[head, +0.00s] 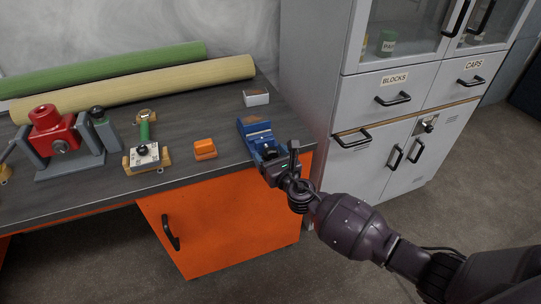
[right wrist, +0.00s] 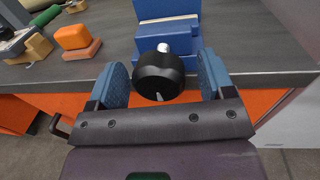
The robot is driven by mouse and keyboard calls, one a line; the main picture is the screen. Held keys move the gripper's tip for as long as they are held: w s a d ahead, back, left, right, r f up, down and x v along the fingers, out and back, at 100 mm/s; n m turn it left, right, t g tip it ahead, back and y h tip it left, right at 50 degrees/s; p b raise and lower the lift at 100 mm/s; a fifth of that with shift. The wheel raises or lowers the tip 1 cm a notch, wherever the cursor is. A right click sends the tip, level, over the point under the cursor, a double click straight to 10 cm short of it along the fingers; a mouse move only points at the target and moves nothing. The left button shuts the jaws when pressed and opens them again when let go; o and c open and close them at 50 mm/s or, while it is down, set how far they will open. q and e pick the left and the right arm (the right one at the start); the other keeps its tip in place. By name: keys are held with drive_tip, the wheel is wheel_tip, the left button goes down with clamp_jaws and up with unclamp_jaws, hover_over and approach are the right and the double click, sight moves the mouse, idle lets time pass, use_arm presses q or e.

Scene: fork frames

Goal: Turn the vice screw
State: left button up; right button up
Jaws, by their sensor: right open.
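A blue vice (head: 250,125) stands at the right front end of the grey workbench top. In the right wrist view the blue vice (right wrist: 165,32) is at the top, with a short silver screw leading to a round black knob (right wrist: 159,76). The knob sticks out toward me past the bench's front edge. My right gripper (head: 272,160) is at the front of the vice. In the right wrist view its blue-padded fingers (right wrist: 163,78) stand open on either side of the knob, with gaps visible on both sides. My left gripper is not in view.
An orange block (head: 205,149), a small device on a wooden base (head: 145,157) and a red-and-grey fixture (head: 52,135) stand left of the vice. A white box (head: 256,97) is behind it. A grey cabinet (head: 345,100) stands close at the right.

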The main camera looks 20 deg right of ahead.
drive_tip(key=c, duration=0.9)
